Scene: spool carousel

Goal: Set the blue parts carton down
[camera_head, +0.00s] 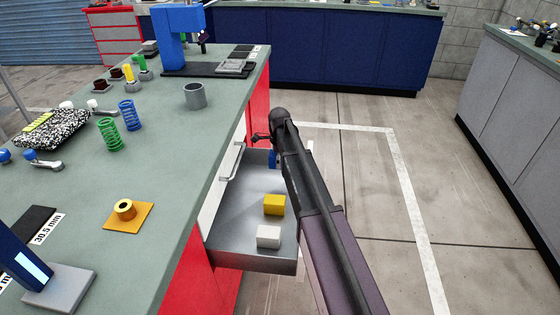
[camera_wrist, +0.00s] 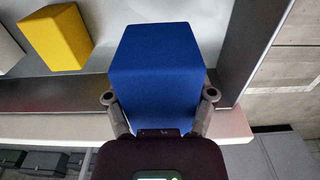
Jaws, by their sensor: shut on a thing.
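The blue parts carton (camera_wrist: 158,62) is a plain blue block between the two fingers of my gripper (camera_wrist: 158,98) in the wrist view. The gripper is shut on it. In the head view only a small blue strip of the carton (camera_head: 272,159) shows, beside my arm at the far end of the open drawer (camera_head: 250,261). My gripper (camera_head: 262,138) is over that end of the drawer, mostly hidden by my arm. I cannot tell whether the carton touches the drawer floor.
A yellow carton (camera_head: 274,205) and a white carton (camera_head: 268,236) stand in the near part of the drawer. The green-topped bench (camera_head: 170,190) is on the left, with a grey cup (camera_head: 194,96) near its edge. Drawer floor shows bare beyond the yellow carton.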

